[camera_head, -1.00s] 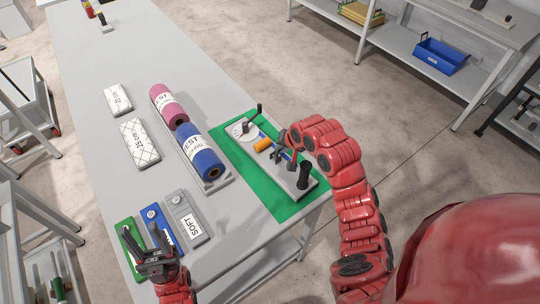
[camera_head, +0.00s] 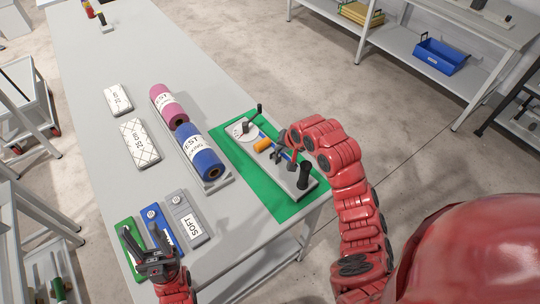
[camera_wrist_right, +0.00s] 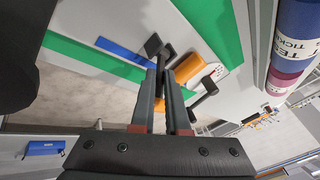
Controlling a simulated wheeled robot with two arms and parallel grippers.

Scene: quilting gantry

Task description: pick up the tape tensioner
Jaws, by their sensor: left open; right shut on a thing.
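My right gripper (camera_wrist_right: 162,76) is shut on a dark tool with a block-like head (camera_wrist_right: 155,46), which looks like the tape tensioner, though I cannot be sure. In the head view this gripper (camera_head: 277,154) is over the grey tray on the green mat, and the arm partly hides the tool. I cannot tell whether the tool is clear of the tray. An orange cylinder (camera_head: 262,145) lies close to the fingers; it also shows in the right wrist view (camera_wrist_right: 188,68). My left gripper (camera_head: 155,250) is open and empty near the table's near-left edge, by the coloured blocks.
White blocks (camera_head: 140,142) lie farther left. The far table is mostly clear.

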